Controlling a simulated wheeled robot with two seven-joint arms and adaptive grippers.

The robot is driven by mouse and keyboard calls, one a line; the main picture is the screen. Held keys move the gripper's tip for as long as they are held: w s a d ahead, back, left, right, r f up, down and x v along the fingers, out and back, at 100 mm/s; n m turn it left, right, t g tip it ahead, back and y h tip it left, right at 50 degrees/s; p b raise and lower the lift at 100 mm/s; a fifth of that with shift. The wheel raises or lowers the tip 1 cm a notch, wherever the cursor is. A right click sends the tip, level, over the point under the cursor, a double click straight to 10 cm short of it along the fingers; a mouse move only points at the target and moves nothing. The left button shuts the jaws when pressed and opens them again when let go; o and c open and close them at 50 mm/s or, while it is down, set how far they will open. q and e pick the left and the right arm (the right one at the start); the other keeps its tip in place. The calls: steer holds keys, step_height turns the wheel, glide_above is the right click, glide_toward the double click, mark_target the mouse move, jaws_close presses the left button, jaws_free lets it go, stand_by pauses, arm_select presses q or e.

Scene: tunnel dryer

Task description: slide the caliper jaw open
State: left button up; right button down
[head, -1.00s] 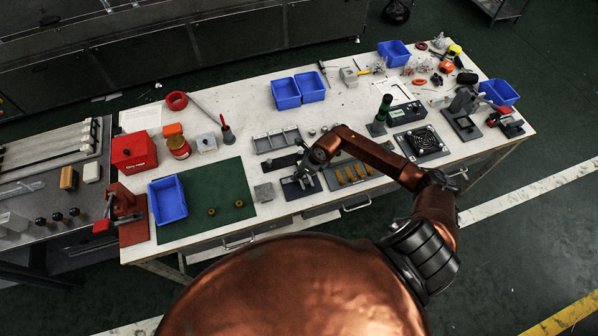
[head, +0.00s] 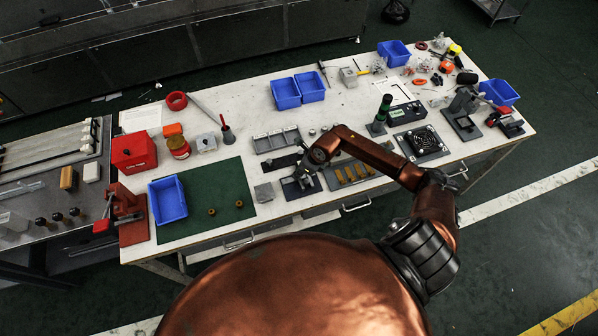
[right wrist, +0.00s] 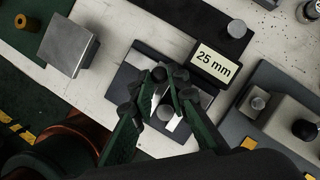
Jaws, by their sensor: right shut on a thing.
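The caliper fixture is a dark base plate (right wrist: 125,85) with bright metal parts on it, and a block with a "25 mm" label (right wrist: 213,65) stands at its upper right. In the head view the fixture (head: 290,189) lies near the table's front edge. My right gripper (right wrist: 164,78) is over the plate with its fingers close together, shut on a small part that I take to be the caliper jaw. The fingers hide most of that part, so how far the jaw is open cannot be told. My right gripper (head: 303,178) also shows in the head view. My left gripper is in neither view.
A grey metal block (right wrist: 68,45) lies left of the fixture. To the right is a grey tray (right wrist: 285,95) with posts and brass pieces. A dark strip (right wrist: 205,15) lies behind. A green mat (head: 225,180) with a blue bin (head: 167,200) is farther left.

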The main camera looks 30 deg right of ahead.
mark_target(301, 184)
steer(key=a, duration=0.1)
steer(key=w+a, duration=0.1)
steer(key=a, duration=0.1)
steer(key=shift+a, duration=0.2)
steer(key=c, duration=1.8)
jaws_free()
steer(key=shift+c, duration=0.2)
steer(key=shift+s+d+r, duration=0.1)
steer(key=v, duration=1.1)
steer(key=shift+s+d+r, duration=0.15)
steer(key=shift+r, duration=0.2)
